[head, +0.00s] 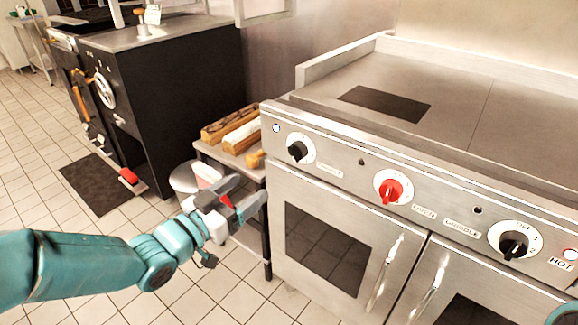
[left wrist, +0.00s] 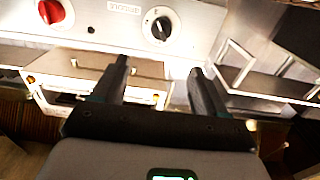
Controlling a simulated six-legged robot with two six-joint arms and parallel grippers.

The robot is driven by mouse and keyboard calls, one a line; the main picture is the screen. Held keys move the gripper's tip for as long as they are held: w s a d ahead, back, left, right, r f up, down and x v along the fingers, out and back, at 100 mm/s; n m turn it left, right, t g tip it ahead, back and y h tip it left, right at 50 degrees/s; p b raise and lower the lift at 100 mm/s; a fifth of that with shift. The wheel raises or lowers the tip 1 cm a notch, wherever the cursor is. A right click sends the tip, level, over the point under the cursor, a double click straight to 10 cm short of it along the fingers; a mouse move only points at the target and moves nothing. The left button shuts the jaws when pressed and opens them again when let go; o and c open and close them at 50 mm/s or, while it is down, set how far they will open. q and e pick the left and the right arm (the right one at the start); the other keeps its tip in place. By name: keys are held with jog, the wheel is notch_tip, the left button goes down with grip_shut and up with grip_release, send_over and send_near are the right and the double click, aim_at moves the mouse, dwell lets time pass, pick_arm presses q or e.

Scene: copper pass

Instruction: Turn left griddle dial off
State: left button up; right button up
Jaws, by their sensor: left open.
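The left griddle dial (head: 298,150) is a black knob on a white round plate at the left end of the griddle's steel front panel. In the left wrist view the black dial (left wrist: 160,26) lies beyond the fingertips, between their lines. I cannot make out its exact setting. My left gripper (head: 252,192) is open and empty, below and left of the dial and apart from it. Its two dark fingers also show in the left wrist view (left wrist: 158,66). My right gripper is not in view.
A red dial (head: 390,190) and another black dial (head: 514,244) sit further right on the panel. Oven doors with vertical handles (head: 384,272) are below. A low shelf with wooden blocks (head: 230,128) stands left of the griddle, near my left gripper. Tiled floor lies open at left.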

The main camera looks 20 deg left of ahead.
aim_at(292, 156)
pick_arm(q)
jog(key=x, duration=0.5)
jog(key=b+x, duration=0.1)
jog(key=x, duration=1)
jog(key=shift+w+f, duration=0.2)
jog(key=shift+f, duration=0.1)
jog(key=c, duration=1.1)
